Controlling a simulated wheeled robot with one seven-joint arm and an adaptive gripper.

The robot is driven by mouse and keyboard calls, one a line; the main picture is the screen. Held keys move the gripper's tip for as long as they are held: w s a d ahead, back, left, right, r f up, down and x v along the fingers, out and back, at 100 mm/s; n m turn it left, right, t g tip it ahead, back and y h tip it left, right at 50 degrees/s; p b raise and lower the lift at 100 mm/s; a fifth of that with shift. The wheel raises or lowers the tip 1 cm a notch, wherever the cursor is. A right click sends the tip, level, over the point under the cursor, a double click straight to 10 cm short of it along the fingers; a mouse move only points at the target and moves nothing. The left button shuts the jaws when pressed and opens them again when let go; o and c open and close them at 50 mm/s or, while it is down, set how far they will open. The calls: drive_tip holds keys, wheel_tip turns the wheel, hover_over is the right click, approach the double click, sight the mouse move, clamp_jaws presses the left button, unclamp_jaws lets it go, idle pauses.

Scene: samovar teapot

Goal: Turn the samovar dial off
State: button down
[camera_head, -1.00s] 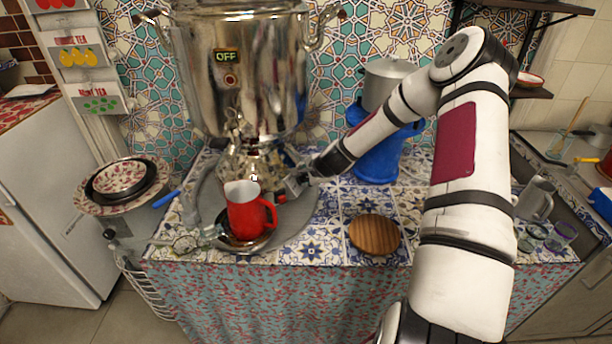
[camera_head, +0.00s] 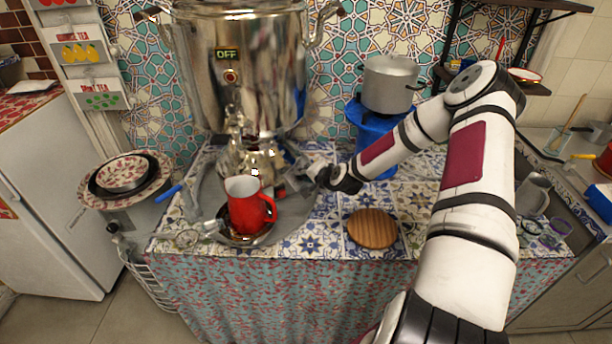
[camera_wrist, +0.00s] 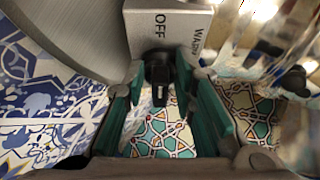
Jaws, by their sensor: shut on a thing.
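In the wrist view, a silver dial plate (camera_wrist: 190,35) bears the words "OFF" and "WARM". A black dial (camera_wrist: 158,68) sits below the "OFF" label, with a light mark on its front. My gripper (camera_wrist: 163,84) has its two green-padded fingers on either side of the dial, shut on it. In the head view my gripper (camera_head: 301,178) is low at the samovar's right; the dial is too small to make out there.
A red pitcher (camera_head: 246,210) stands on a metal dish (camera_head: 222,237) in front of the samovar, close left of my gripper. A round wooden board (camera_head: 371,229) lies to the right. A grey pot (camera_head: 389,82) sits on a blue stand (camera_head: 362,118) behind my arm.

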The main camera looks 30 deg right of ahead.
idle(0.3)
drive_tip(key=c, duration=1.6)
unclamp_jaws()
drive_tip(key=v, duration=1.2)
